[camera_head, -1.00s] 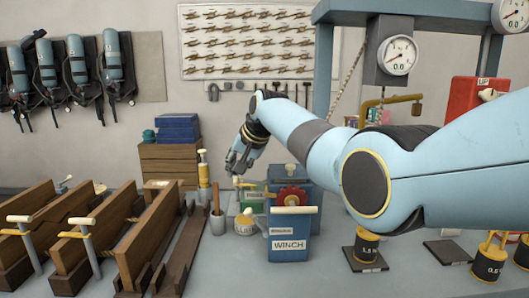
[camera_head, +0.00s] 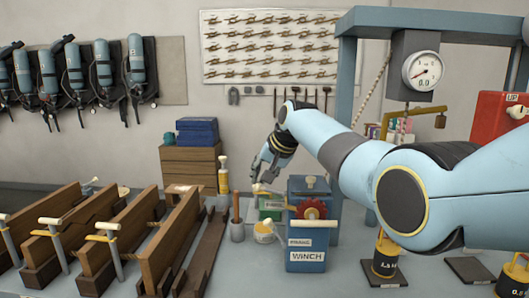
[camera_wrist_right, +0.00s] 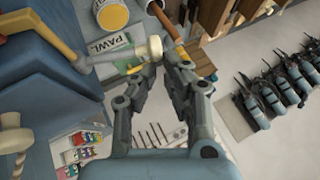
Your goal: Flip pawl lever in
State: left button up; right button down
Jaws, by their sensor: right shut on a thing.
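The blue winch (camera_head: 306,262) stands on the bench in the head view, with a red toothed wheel (camera_head: 312,208) on it. The pawl lever (camera_wrist_right: 116,58) is a thin rod with a cream knob, beside the PAWL label (camera_wrist_right: 106,46) in the right wrist view. Its knob (camera_head: 257,188) shows small at the winch's left in the head view. My right gripper (camera_head: 261,178) is at that knob, and its fingertips (camera_wrist_right: 163,66) are closed at it in the wrist view. The fingers partly hide the contact. My left gripper is in neither view.
A yellow-topped pot (camera_head: 264,232) and a cup with a brown-handled tool (camera_head: 237,230) stand left of the winch. Wooden racks (camera_head: 170,240) fill the bench's left. A weight (camera_head: 386,262) stands right of the winch, under the gauge frame.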

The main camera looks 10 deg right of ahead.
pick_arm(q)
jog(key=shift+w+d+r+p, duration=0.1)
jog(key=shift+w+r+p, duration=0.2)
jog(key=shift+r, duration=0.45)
pick_arm(e)
jog(key=s+d+r, duration=0.1)
jog(key=s+r, duration=0.3)
jog(key=r, duration=0.7)
jog(key=shift+s+r, duration=0.3)
